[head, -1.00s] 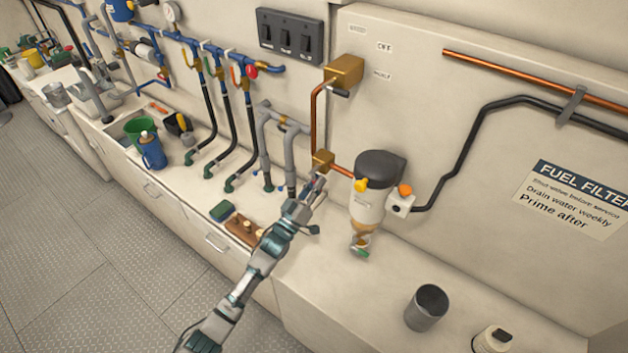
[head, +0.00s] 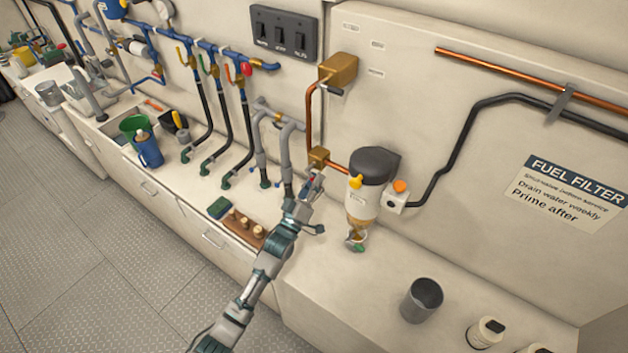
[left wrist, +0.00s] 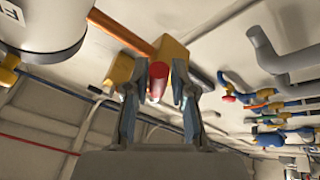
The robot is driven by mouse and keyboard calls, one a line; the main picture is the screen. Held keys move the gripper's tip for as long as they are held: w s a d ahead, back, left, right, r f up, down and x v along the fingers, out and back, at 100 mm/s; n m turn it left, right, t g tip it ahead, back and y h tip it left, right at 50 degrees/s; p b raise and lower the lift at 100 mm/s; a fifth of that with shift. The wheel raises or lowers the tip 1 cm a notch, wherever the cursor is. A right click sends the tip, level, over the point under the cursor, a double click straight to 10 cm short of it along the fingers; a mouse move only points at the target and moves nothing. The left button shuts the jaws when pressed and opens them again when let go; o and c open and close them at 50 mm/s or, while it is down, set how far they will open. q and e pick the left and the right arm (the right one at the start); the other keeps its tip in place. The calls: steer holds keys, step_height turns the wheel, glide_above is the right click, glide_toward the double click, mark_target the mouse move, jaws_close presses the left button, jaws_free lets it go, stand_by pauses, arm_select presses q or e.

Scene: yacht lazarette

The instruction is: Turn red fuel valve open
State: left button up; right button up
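The brass fuel valve body (head: 318,157) sits low on the back wall, where a vertical copper pipe meets a short one running to the fuel filter. In the left wrist view the brass body (left wrist: 173,50) shows just beyond my fingertips. Its red handle (left wrist: 158,76) stands between the two fingers. My left gripper (head: 313,182) is at the valve, with the fingers (left wrist: 160,92) on either side of the handle. A gap seems to show beside the handle, so the fingers look open around it. In the head view the gripper mostly hides the handle. My right gripper is not in view.
The fuel filter (head: 372,185) stands close right of the gripper. Grey pipes (head: 273,150) rise close on the left. A wooden block with pegs (head: 243,226) and a green sponge (head: 220,207) lie below left. A grey cup (head: 422,299) stands on the counter at right.

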arm_select(q)
steer(key=shift+o, duration=0.5)
steer(key=shift+r, duration=0.1)
steer(key=v, duration=1.2)
steer(key=shift+w, duration=0.15)
